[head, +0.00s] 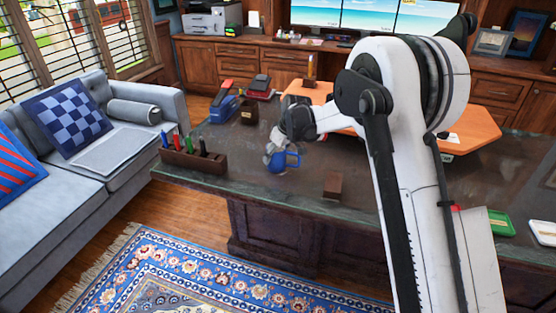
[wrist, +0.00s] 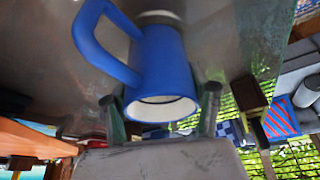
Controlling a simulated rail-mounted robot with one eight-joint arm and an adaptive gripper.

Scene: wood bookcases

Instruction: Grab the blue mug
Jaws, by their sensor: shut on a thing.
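The blue mug (head: 284,161) is at my gripper (head: 276,150), over the front part of the dark desk (head: 265,195) in the head view. In the wrist view, the mug (wrist: 165,75) sits between my two fingers (wrist: 160,103), with its handle toward the upper left and its white-lined opening toward the camera. My gripper is shut on the mug. The wrist picture looks upside down. The head view does not show clearly whether the mug touches the desk top.
A dark pen holder (head: 193,158) with several pens stands at the desk's left end. A small brown block (head: 333,186) lies right of the mug. A grey sofa (head: 120,150) stands left.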

